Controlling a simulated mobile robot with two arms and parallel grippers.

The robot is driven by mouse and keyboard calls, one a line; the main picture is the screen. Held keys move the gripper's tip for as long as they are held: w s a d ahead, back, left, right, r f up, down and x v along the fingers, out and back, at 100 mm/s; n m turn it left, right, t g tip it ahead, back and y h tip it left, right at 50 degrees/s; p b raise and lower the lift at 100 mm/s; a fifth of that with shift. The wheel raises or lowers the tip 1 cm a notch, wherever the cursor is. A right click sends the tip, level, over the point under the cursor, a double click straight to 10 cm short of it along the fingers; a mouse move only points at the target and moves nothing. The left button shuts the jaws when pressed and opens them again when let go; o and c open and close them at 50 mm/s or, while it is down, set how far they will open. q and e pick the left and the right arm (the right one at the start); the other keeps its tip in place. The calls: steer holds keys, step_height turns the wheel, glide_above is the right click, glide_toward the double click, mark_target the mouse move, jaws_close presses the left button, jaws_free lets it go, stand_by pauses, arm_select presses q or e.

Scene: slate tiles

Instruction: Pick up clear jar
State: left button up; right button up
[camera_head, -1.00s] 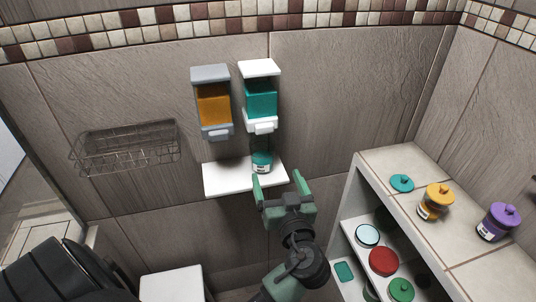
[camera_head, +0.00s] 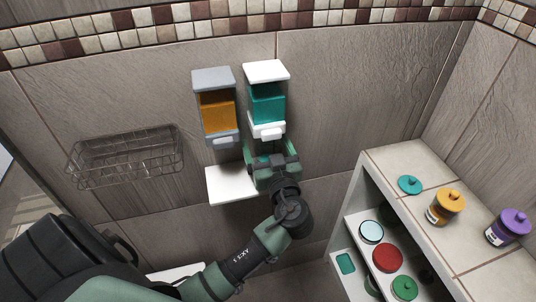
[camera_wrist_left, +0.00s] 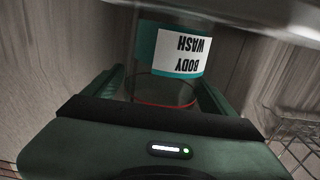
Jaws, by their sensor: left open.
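The clear jar (camera_wrist_left: 165,88) shows in the left wrist view, with teal contents and a white label (camera_wrist_left: 182,57) reading BODY WASH, upside down in the picture. My left gripper (camera_wrist_left: 163,92) is open, with one finger on each side of the jar. I cannot tell whether the fingers touch it. In the head view my left gripper (camera_head: 271,152) is over the white wall shelf (camera_head: 228,186), just under the teal dispenser (camera_head: 268,103), and mostly or fully hides the jar. My right gripper is not in view.
An amber dispenser (camera_head: 217,112) hangs left of the teal one, close above the gripper. A wire basket (camera_head: 125,158) is on the wall at left. A tiled shelf unit (camera_head: 408,158) at right carries an orange jar (camera_head: 446,207), a purple jar (camera_head: 508,228) and a teal lid (camera_head: 410,185).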

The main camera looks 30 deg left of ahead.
arm_select(q)
steer(key=shift+w+a, duration=0.2)
steer(key=shift+a, duration=0.05)
steer(key=c, duration=1.7)
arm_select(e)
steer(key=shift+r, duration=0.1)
